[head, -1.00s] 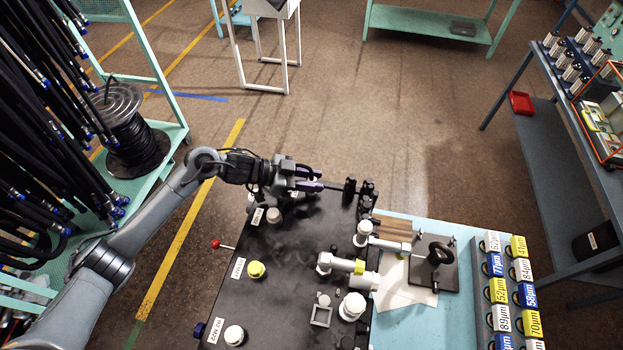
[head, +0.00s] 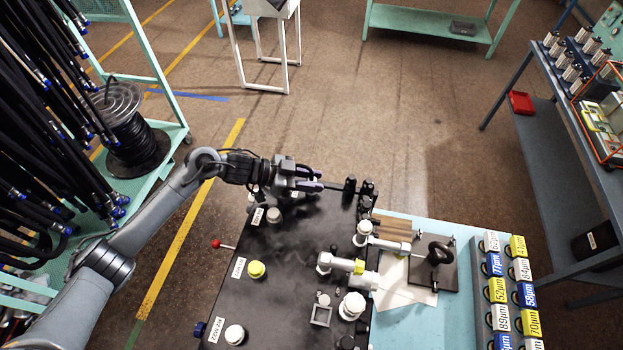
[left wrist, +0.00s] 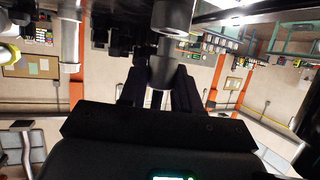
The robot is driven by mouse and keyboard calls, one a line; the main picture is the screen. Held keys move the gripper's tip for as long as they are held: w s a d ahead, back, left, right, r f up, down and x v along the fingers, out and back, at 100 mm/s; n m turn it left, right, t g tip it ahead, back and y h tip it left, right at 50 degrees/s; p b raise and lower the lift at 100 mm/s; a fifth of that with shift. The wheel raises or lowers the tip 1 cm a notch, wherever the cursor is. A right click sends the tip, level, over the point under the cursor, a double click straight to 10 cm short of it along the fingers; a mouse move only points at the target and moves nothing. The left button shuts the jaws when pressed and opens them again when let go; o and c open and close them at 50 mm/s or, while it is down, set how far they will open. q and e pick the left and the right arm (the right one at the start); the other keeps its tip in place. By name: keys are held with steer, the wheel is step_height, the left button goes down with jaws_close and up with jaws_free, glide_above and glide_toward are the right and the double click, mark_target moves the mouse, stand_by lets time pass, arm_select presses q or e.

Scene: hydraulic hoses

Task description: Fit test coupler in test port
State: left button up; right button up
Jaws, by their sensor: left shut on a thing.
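My left gripper (head: 318,186) is over the far edge of the black bench block (head: 290,300), its fingers pointing right. In the left wrist view its two dark fingers (left wrist: 160,92) are shut on a dark grey rounded part (left wrist: 163,70), which I take to be the test coupler. A thicker grey cylinder (left wrist: 172,18) lies in line with it; I cannot tell whether they touch. In the head view, a dark upright fitting (head: 350,185) stands just right of the fingers, with another (head: 367,188) beside it. I cannot tell which is the test port. My right gripper is not in view.
White caps (head: 234,335) and a yellow cap (head: 256,270) stand on the block, with a red-knobbed lever (head: 216,244) at its left. Labelled tags (head: 501,318) fill the blue table's right side.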

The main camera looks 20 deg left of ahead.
arm_select(q)
steer(key=shift+p, duration=0.3)
stand_by(0.7)
steer(key=shift+f, duration=0.15)
stand_by(0.4)
steer(key=shift+f+b, duration=0.5)
steer(key=shift+f, duration=0.15)
steer(key=o, duration=1.1)
steer(key=b+v, duration=0.2)
steer(key=v, duration=0.7)
steer(key=shift+s+a+b, duration=0.2)
steer(key=shift+a+b, duration=0.15)
steer(key=shift+b, duration=0.05)
steer(key=shift+s+a+r, duration=0.2)
steer(key=shift+a+r, duration=0.1)
steer(key=shift+a, duration=0.05)
steer(key=shift+r, duration=0.1)
